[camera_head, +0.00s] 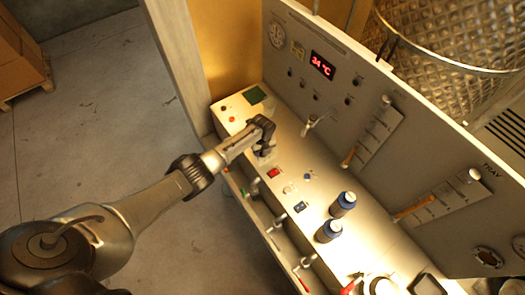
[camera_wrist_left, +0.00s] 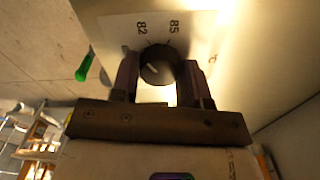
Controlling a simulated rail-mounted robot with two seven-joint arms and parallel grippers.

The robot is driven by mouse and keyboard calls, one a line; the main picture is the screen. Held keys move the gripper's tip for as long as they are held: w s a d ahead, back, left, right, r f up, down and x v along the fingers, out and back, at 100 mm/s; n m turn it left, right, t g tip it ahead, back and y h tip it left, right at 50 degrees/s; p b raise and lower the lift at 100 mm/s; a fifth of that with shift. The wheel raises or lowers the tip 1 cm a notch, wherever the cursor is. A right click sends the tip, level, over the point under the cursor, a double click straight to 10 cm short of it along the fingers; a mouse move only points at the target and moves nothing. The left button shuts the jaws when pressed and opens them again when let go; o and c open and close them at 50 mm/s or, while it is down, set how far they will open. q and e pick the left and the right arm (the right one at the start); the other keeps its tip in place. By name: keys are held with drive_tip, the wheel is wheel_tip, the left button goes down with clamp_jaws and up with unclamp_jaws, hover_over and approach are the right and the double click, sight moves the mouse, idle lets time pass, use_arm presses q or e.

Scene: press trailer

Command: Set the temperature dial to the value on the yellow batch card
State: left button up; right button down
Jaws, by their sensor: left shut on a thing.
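The dark round temperature dial (camera_wrist_left: 160,62) shows in the wrist view on a pale plate, with the numbers 82 and 85 printed beyond it. A light pointer mark shows on the dial, but its exact setting is hard to tell. My left gripper (camera_wrist_left: 158,76) has one finger on each side of the dial and is shut on it. In the head view my left gripper (camera_head: 264,148) is over the bench and hides most of the dial. A small yellowish card (camera_head: 297,51) is on the upright panel; its text is too small to read. My right gripper is not in view.
A red display (camera_head: 321,65) on the panel reads 34 °C. Two blue-capped bottles (camera_head: 342,204) stand on the bench, right of a red switch (camera_head: 273,173). A small tap (camera_head: 312,122) juts from the panel. Levers with coloured handles line the bench front.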

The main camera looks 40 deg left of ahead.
use_arm(q)
drive_tip(key=shift+m, duration=0.9)
drive_tip(key=o, duration=0.9)
drive_tip(key=shift+r, duration=6.95)
